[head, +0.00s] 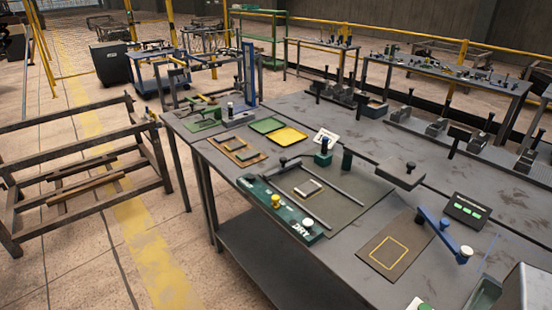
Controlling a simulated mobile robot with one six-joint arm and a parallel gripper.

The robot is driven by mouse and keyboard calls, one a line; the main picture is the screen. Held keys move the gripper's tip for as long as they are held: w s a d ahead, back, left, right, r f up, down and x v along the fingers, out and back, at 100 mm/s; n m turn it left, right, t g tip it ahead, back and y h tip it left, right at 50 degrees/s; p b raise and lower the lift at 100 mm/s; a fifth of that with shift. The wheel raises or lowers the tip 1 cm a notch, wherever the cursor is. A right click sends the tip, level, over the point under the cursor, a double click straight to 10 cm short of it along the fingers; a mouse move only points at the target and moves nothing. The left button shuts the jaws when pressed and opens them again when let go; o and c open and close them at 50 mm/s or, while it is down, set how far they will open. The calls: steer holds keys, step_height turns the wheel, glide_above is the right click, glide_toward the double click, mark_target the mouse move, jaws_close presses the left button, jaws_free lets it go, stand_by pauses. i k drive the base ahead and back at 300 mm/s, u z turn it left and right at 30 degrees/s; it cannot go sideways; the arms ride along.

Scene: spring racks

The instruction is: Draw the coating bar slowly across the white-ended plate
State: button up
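I cannot tell for certain which piece is the coating bar, nor which plate is the white-ended one. A dark block with a black knob (402,172) stands at the plate's far right. My gripper is not in view.
A brown board with a yellow square outline (375,263), a blue lever (438,231) and a black panel with green lights (466,210) are to the right. Yellow and green trays (289,137) lie at the back left. A metal frame (75,150) stands left on the floor.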

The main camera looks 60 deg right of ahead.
mark_target(285, 167)
steer(key=z, duration=0.1)
steer(key=i, duration=0.95)
steer(key=u, duration=0.05)
